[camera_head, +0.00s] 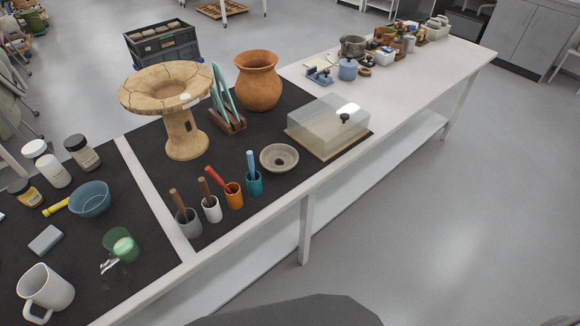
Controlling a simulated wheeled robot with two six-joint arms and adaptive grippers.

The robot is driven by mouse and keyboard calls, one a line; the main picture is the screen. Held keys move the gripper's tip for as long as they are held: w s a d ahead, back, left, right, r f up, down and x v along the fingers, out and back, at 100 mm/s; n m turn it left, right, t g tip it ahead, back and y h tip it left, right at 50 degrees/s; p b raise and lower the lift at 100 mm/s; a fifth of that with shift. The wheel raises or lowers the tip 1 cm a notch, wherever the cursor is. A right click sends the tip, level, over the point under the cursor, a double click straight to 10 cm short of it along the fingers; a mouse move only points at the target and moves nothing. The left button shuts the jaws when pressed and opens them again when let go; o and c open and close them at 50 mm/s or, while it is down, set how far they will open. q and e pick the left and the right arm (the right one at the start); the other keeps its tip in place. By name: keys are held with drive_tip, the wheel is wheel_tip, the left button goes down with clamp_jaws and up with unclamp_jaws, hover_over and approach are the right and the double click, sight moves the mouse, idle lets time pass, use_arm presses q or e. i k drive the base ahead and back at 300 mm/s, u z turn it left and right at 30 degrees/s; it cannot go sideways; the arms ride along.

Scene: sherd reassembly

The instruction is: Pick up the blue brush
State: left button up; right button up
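The blue brush (251,163) stands upright in a small teal cup (254,184), with its handle pointing up. Its lower end is hidden inside the cup. The teal cup stands on a dark mat near the table's front edge, at the right end of a row of brush cups. Neither of my grippers is in view.
Left of it are an orange cup (234,198) with a red brush (216,179), a white cup (212,211) and a grey cup (188,224) with brown-handled brushes. A shallow grey bowl (279,157) sits close right. Behind stands a cracked pedestal vessel (182,136).

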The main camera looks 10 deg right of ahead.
sight(250, 157)
drive_tip(key=u, duration=0.05)
drive_tip(key=k, duration=0.7)
drive_tip(key=u, duration=0.9)
drive_tip(key=i, duration=0.55)
drive_tip(key=u, duration=0.05)
